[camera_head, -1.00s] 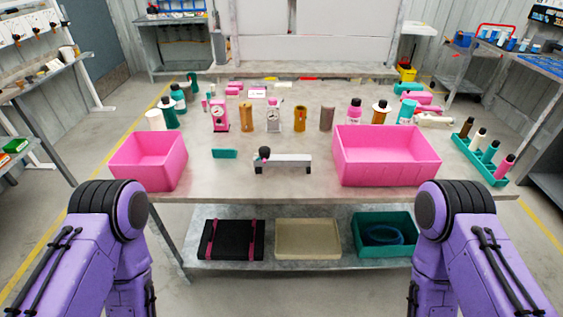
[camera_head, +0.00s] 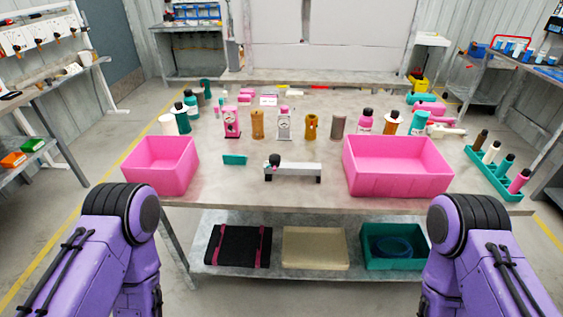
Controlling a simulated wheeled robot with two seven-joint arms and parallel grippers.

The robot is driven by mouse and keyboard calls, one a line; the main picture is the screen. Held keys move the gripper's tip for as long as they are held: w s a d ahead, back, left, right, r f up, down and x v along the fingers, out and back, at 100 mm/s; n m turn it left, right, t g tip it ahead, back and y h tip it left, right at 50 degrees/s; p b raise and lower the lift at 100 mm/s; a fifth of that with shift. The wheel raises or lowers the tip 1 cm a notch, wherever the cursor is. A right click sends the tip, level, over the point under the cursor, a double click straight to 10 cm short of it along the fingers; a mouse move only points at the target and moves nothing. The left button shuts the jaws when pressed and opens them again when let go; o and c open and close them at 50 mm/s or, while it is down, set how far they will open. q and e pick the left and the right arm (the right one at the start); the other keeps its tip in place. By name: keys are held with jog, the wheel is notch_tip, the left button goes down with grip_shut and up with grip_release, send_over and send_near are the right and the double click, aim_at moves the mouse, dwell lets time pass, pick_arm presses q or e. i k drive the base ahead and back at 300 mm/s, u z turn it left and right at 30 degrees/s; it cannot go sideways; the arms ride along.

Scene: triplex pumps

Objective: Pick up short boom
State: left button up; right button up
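A short grey bar (camera_head: 297,169) on black feet lies near the front edge of the table, between two pink bins. A black knob with a bit of pink (camera_head: 274,160) is at its left end. This bar may be the short boom; I cannot tell for sure. Both of my purple arms show at the lower left and lower right, in front of the table. Neither gripper is in view.
A pink bin (camera_head: 160,181) stands left of the bar and a larger pink bin (camera_head: 398,184) right of it. A small teal block (camera_head: 234,160) lies left of the bar. Bottles and cylinders stand in a row behind. A teal rack (camera_head: 500,172) is at the right edge.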

aim_at(291, 168)
jog(key=u, duration=0.05)
jog(key=i, duration=1)
jog(key=z, duration=0.05)
